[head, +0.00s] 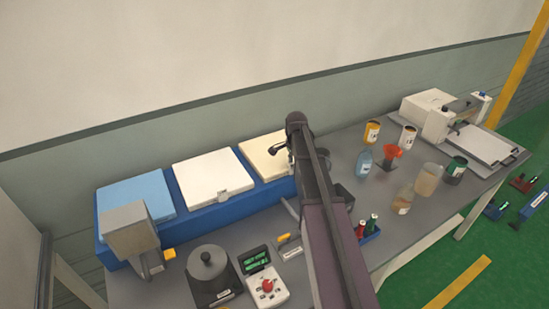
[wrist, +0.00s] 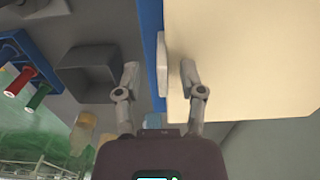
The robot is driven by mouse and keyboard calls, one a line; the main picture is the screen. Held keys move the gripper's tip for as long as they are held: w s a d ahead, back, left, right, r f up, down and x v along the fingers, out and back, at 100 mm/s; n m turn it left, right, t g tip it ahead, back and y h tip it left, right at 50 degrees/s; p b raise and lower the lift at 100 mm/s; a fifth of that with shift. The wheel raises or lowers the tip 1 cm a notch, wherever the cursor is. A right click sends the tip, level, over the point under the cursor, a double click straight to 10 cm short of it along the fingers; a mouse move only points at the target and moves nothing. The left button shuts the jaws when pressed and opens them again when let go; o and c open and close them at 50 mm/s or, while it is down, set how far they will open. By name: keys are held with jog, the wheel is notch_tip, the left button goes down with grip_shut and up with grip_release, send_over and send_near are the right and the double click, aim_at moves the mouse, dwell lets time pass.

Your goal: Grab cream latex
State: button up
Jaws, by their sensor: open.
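The cream latex slab (head: 259,154) lies at the right end of a blue tray (head: 232,208), partly hidden behind my arm in the head view. In the wrist view the cream slab (wrist: 245,60) fills the upper right. My gripper (wrist: 158,72) is open with nothing held. A small white tab (wrist: 161,52) at the blue tray edge shows between the fingers. Whether a finger touches the slab cannot be told.
A white slab (head: 208,176) and a light blue slab (head: 134,194) share the tray. Bottles and cans, including a blue bottle (head: 364,160), stand right of my arm. Red and green handles (head: 367,227) stand near the front. A control box (head: 265,285) is at the front left.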

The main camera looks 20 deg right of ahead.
jog(key=shift+c, duration=0.2)
dwell(0.4)
grip_shut()
